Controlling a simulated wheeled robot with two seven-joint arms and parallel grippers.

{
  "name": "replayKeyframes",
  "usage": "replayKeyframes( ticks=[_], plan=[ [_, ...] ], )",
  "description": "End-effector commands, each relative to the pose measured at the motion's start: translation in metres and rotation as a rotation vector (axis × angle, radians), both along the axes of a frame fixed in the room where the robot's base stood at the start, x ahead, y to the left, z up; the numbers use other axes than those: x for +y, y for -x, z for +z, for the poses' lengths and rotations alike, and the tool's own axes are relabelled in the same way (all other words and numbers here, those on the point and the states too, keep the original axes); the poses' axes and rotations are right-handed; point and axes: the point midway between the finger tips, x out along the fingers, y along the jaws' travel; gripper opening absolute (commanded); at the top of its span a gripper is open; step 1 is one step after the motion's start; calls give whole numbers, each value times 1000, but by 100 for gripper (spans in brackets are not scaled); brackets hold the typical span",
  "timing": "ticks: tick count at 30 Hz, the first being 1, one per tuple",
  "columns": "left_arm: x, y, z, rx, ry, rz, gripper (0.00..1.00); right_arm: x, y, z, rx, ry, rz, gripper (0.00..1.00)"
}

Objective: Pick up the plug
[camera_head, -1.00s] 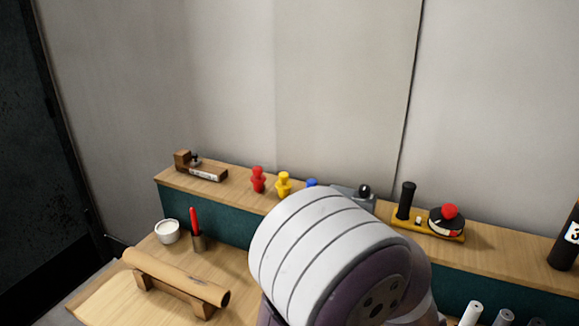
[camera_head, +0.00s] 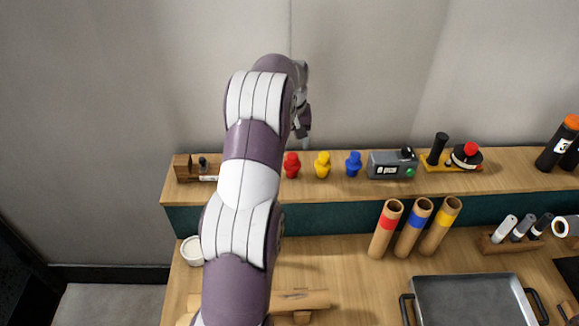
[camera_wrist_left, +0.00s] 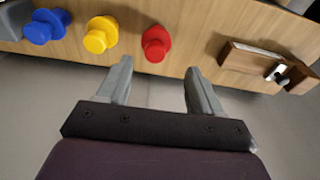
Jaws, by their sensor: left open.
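Three plugs stand in a row on the raised wooden shelf: a red plug (camera_head: 291,164), a yellow plug (camera_head: 322,165) and a blue plug (camera_head: 353,164). My left gripper (camera_head: 304,133) is above the shelf, near the red and yellow plugs, partly hidden by my arm. In the left wrist view the left gripper (camera_wrist_left: 158,72) is open and empty. The red plug (camera_wrist_left: 156,43) shows beyond the gap between its fingers, apart from them. The yellow plug (camera_wrist_left: 100,35) and blue plug (camera_wrist_left: 46,26) are to its left. My right gripper is out of view.
A wooden block holder (camera_head: 190,168) is left of the plugs, a grey box (camera_head: 392,165) right of them. Three cardboard tubes (camera_head: 415,229) with colored bands stand on the lower bench. A grey tray (camera_head: 475,302) lies in front. The wall is close behind the shelf.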

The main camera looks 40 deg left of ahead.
Motion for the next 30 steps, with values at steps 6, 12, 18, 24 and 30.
replayKeyframes(
  ticks=[6,12,18,24,30],
  plan=[
    [4,-6,-47,3,2,-1,66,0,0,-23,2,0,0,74],
    [9,-12,-78,4,2,-2,66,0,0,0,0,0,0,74],
    [13,-17,-110,-1,-1,-2,66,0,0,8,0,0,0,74],
    [13,-17,-114,-1,0,-2,66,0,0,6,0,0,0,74],
    [13,-17,-114,-1,0,-2,26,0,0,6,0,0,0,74]
  ],
)
